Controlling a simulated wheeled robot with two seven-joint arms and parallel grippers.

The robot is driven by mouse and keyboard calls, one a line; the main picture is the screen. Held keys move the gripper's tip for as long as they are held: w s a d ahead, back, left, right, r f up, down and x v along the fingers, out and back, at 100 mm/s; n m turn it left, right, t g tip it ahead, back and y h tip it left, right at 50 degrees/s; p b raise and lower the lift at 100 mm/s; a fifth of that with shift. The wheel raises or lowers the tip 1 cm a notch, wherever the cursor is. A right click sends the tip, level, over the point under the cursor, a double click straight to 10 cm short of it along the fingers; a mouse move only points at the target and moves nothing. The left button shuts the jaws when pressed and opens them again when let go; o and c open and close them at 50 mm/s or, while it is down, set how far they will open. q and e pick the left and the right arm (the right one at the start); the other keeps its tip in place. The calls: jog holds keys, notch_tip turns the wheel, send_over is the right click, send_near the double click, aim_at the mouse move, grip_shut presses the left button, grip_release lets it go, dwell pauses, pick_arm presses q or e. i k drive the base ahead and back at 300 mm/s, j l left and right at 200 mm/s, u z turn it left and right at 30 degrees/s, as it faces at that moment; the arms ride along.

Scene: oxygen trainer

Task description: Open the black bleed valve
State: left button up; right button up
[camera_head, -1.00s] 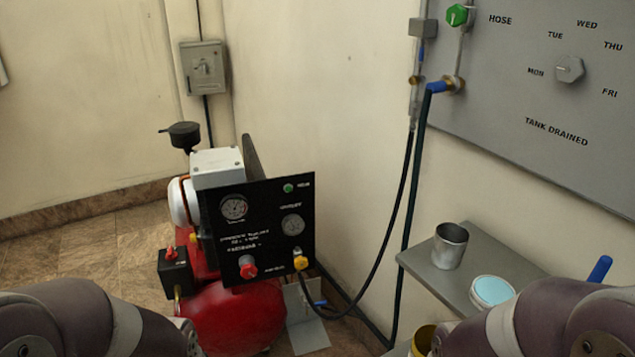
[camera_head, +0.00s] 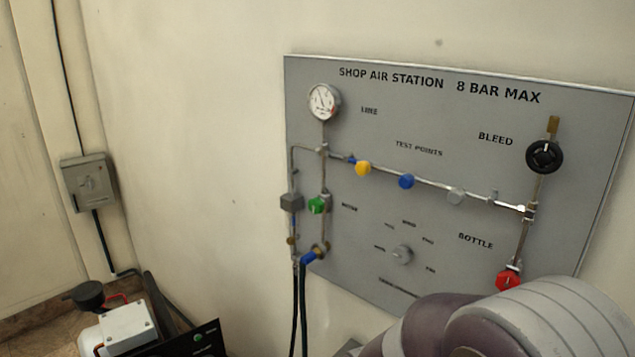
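The black bleed valve (camera_head: 544,156) is a round black knob at the upper right of the grey wall panel (camera_head: 440,120), beside the word BLEED. A white mark shows on its face. A brass fitting stands above it and a pipe runs down from it. The red bottle valve (camera_head: 508,280) sits below it on the same pipe, partly covered by my arm. One of my arms shows at the lower right, below the panel, with its gripper out of the picture. My other gripper is also out of view.
The panel also carries a gauge (camera_head: 324,102), a green hose knob (camera_head: 317,205), yellow (camera_head: 363,168) and blue (camera_head: 406,181) test points and a grey dial (camera_head: 402,254). The compressor (camera_head: 125,332) stands at the lower left. A grey switch box (camera_head: 88,182) hangs on the left wall.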

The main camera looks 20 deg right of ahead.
aim_at(544, 157)
jog(key=z, duration=1.8)
